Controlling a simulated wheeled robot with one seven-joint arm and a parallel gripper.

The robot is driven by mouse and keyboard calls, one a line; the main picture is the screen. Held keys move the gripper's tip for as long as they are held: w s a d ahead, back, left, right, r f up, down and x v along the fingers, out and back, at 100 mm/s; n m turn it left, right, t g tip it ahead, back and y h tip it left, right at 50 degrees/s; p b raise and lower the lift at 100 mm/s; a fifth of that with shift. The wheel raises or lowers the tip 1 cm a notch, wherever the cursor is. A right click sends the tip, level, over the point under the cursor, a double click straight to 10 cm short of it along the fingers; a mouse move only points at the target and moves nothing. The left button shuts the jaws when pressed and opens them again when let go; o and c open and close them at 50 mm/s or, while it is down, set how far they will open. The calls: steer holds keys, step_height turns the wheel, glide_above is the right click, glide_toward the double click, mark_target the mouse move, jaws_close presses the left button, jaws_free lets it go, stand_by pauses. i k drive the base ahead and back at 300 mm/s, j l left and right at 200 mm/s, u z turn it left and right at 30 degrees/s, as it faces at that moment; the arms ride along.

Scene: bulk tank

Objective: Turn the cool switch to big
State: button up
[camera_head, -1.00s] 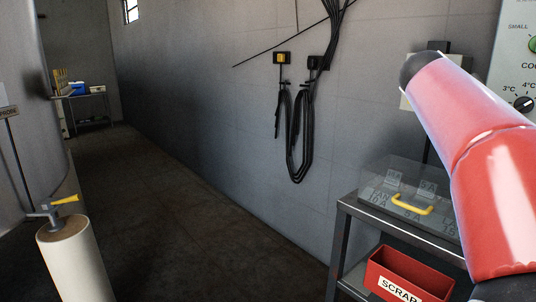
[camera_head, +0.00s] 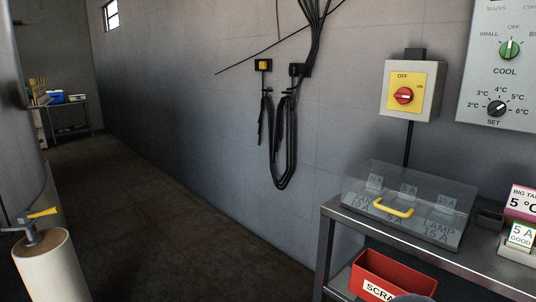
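The cool switch (camera_head: 509,49) is a green rotary knob on the grey control panel (camera_head: 478,72) at the upper right. Its marks read SMALL at left, OFF at top, and a word starting with B at right, cut by the picture's edge. The white pointer line on the knob looks close to upright, toward OFF. My gripper is not in view, so its state is hidden. A dark rounded shape at the bottom edge may be part of my arm.
Below the knob is a black SET temperature dial (camera_head: 497,108). A red isolator switch (camera_head: 403,96) is on the wall at left. A metal bench (camera_head: 327,246) below carries a clear-lidded box (camera_head: 433,229) and signs (camera_head: 523,200). A red scrap bin (camera_head: 397,272) sits lower. The floor at left is clear.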

mark_target(509, 49)
steer(key=z, duration=0.4)
steer(key=l+z, duration=0.1)
steer(key=z, duration=0.35)
steer(key=i+z, duration=0.1)
steer(key=z, duration=0.3)
steer(key=l+z, duration=0.1)
steer(key=z, duration=0.3)
